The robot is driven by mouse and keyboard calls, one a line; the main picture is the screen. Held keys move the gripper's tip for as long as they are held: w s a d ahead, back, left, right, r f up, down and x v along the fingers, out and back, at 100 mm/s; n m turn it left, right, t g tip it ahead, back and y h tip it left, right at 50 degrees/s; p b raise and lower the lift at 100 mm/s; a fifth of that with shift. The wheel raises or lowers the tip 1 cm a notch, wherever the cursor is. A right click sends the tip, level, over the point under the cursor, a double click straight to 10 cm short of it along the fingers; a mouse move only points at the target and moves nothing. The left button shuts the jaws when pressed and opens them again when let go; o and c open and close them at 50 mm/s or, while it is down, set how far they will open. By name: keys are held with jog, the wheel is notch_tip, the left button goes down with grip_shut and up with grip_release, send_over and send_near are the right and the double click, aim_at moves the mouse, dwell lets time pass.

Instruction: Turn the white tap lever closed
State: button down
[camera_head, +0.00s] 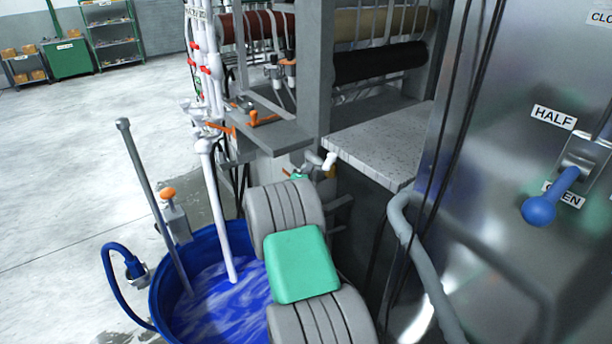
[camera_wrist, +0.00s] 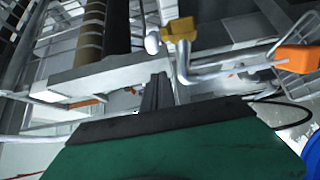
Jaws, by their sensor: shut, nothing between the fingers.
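The white tap lever (camera_head: 329,161) shows small in the head view, at a tap beside the grey machine frame, just beyond my arm. In the wrist view a white rounded end (camera_wrist: 152,42) stands beside a yellow-brown fitting (camera_wrist: 182,30) on a bent grey pipe; I take it for the lever. My gripper (camera_wrist: 158,80) is shut and empty, its dark fingers pointing toward the white end from below in the picture. I cannot tell whether they touch. In the head view my arm mostly hides the gripper.
A blue vat (camera_head: 158,300) of blue liquid stands left of my arm, with a white pipe (camera_head: 215,200) dipping in. A speckled grey slab (camera_head: 375,145) lies right of the tap. A steel cabinet with a blue-knobbed lever (camera_head: 540,209) fills the right. Open floor lies left.

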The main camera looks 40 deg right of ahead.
aim_at(323, 169)
jog(key=s+d+p, duration=0.1)
jog(key=d, duration=0.1)
jog(key=s+d, duration=0.1)
jog(key=shift+s+d+p, duration=0.15)
jog(key=shift+d+p, duration=0.2)
jog(key=shift+p, duration=0.05)
